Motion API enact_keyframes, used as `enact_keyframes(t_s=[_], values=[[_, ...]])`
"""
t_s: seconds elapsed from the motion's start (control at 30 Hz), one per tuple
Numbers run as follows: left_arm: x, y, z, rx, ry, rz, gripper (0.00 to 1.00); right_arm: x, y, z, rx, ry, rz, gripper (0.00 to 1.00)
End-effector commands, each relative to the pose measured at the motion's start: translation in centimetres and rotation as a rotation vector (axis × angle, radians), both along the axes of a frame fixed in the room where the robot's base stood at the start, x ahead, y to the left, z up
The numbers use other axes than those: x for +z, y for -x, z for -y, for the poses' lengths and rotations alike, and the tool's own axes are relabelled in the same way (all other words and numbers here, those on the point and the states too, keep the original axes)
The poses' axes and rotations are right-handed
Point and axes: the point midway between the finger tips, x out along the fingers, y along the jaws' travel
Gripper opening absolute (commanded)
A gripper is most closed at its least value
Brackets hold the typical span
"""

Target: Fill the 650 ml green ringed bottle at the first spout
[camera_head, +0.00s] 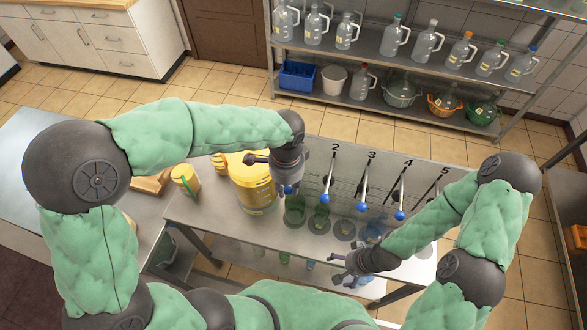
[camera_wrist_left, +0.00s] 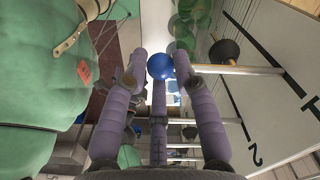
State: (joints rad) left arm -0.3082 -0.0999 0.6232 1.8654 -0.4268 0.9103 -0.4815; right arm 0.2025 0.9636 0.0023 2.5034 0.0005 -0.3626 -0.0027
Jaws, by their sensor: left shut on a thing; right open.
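My left gripper (camera_head: 288,182) is at the first spout, left of the number 2. It is shut on a blue lever knob (camera_wrist_left: 160,66), which sits between the fingertips in the left wrist view. A green bottle (camera_head: 294,212) stands upright on the counter (camera_head: 225,222) just below this gripper. Rings and fill levels are too small to tell. The first spout itself is hidden by my gripper. My right gripper (camera_head: 352,272) is open and empty near the counter's front edge.
More blue-knobbed levers (camera_head: 325,198) stand to the right. A large yellow container (camera_head: 252,185) is close left of my left gripper. Shelves (camera_head: 400,60) with several clear bottles stand at the back.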

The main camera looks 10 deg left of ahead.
Motion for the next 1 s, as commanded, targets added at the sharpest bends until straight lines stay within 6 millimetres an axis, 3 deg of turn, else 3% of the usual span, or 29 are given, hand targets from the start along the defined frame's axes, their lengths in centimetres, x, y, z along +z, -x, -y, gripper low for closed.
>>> enact_keyframes(t_s=[1.0], values=[[-7.1,-0.1,0.1,-0.001,0.002,0.002,0.07,-5.2,0.0,0.0,0.0,0.0,0.0,0.98]])
